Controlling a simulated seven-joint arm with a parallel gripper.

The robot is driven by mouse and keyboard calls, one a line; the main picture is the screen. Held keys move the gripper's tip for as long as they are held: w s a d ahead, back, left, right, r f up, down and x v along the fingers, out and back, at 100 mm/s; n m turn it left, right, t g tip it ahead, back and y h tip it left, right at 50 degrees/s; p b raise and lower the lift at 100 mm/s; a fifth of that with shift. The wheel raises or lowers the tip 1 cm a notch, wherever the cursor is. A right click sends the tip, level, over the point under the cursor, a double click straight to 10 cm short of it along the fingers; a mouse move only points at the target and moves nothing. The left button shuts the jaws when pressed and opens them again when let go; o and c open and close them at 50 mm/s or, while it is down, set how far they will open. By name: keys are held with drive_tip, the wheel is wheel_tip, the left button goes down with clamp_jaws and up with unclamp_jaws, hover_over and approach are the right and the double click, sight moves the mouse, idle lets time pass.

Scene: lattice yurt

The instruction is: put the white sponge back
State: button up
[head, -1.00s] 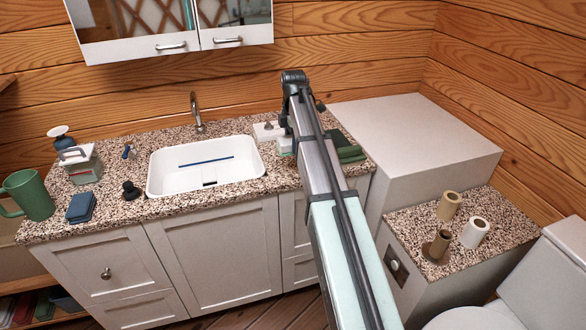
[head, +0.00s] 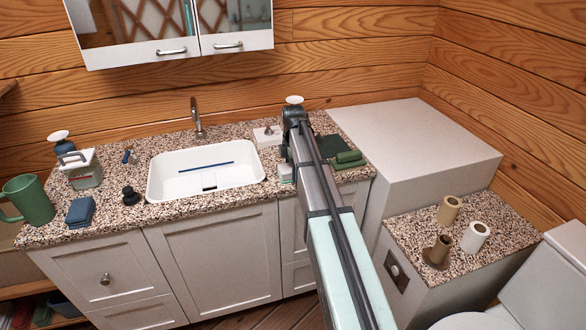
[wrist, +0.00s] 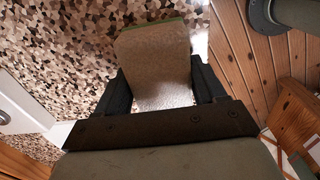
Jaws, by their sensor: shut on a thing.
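The sponge (wrist: 152,62) fills the space between the fingers of my gripper (wrist: 160,94) in the wrist view. It looks pale beige-brown in the shade, with a green edge at its far end. My gripper is shut on it. In the head view a small white and green part of the sponge (head: 285,172) shows just left of my arm, by the right side of the sink. My arm hides the fingers there. The sponge is low over the speckled counter (head: 230,208); I cannot tell whether it touches it.
The white sink (head: 160,180) is to the left. A white block with a grey knob (head: 266,136) stands behind. Folded green cloths (head: 348,160) lie right of my arm. A white round top (head: 294,99) shows behind it. A green mug (head: 32,200) stands far left.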

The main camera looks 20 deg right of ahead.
drive_tip(key=shift+f, duration=0.1)
drive_tip(key=o, duration=0.9)
drive_tip(key=shift+o, duration=0.2)
wheel_tip(320, 180, up, 12)
idle(0.4)
